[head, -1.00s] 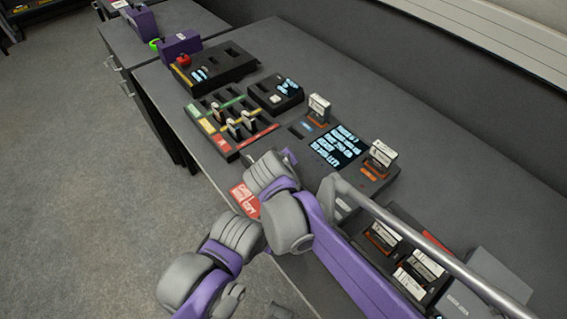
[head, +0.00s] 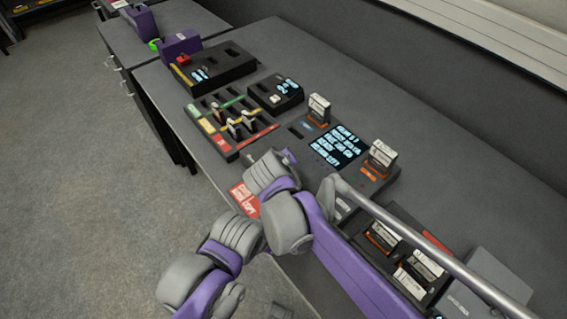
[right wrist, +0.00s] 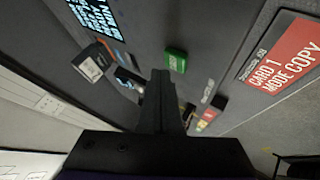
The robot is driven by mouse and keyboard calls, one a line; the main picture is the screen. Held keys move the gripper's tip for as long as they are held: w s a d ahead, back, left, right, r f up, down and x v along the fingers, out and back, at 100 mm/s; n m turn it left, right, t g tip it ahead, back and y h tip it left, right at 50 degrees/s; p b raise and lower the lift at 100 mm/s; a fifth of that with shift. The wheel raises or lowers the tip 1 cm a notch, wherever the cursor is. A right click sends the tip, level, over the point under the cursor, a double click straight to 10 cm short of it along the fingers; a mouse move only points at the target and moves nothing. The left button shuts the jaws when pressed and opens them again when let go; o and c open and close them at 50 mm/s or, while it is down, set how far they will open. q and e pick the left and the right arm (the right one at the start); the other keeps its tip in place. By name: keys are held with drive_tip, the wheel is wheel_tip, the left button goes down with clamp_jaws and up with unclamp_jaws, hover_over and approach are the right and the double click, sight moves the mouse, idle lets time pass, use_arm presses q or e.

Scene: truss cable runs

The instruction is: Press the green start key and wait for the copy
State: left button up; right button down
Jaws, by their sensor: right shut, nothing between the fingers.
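The green start key (right wrist: 176,60) is a small raised block on the dark copier top in the right wrist view. My right gripper (right wrist: 161,76) is shut and empty. Its fingertips appear just beside the key; I cannot tell if they touch it. In the head view my right wrist (head: 272,172) hangs over the copier's near left edge and hides the key. The copier's screen (head: 338,147) is lit with lines of text too small to read. One card (head: 319,106) stands upright behind the screen, another (head: 381,154) to its right. My left gripper is not in view.
A red card-mode label (head: 243,199) lies at the desk's front edge. A slotted rack (head: 229,121) with coloured strips and a small device (head: 276,95) stand to the left. A tray with cards (head: 402,258) is at right. The desk behind the copier is clear.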

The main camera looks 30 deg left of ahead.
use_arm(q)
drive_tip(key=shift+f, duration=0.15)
use_arm(e)
drive_tip(key=shift+f, duration=0.35)
use_arm(q)
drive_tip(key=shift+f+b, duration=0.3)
drive_tip(key=shift+b, duration=0.15)
use_arm(e)
drive_tip(key=shift+f, duration=0.5)
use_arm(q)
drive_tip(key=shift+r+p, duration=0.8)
use_arm(e)
drive_tip(key=shift+r, duration=0.95)
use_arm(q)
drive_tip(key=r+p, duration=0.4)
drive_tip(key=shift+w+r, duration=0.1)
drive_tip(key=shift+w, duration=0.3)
use_arm(e)
wheel_tip(320, 180, up, 5)
drive_tip(key=shift+r, duration=0.1)
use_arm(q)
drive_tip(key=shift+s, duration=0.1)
use_arm(e)
drive_tip(key=shift+f, duration=0.2)
